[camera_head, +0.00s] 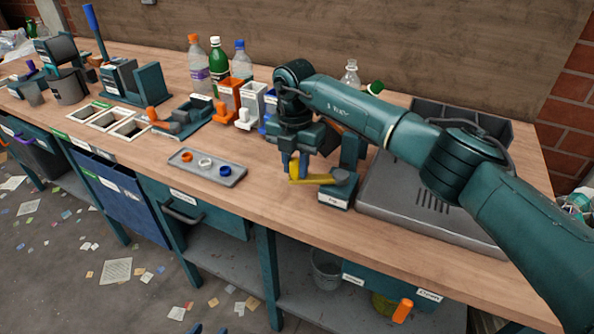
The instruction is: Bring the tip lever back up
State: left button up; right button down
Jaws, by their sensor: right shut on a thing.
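The yellow lever (318,179) sticks out to the left from a dark green block with a white label (335,198); the label is too small to read surely. The lever lies about level, low beside the block. My right gripper (294,165) reaches down from above and is shut on the yellow lever's outer end, which its fingers partly hide. My left gripper is not in view.
A grey tray with coloured rings (230,183) lies left of the lever. A grey sink-like basin (400,209) is to the right. Bottles (218,62) and small spouted dispensers (230,94) stand behind. Bare bench top lies between tray and lever.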

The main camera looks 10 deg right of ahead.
jog(key=shift+w+r+m, duration=0.1)
jog(key=shift+w+m, duration=0.3)
jog(key=shift+d, duration=0.1)
jog(key=c, duration=1.2)
grip_release()
jog(key=shift+o, duration=0.2)
notch_tip(320, 180, up, 13)
jog(key=shift+b, duration=0.4)
jog(key=shift+c, duration=0.5)
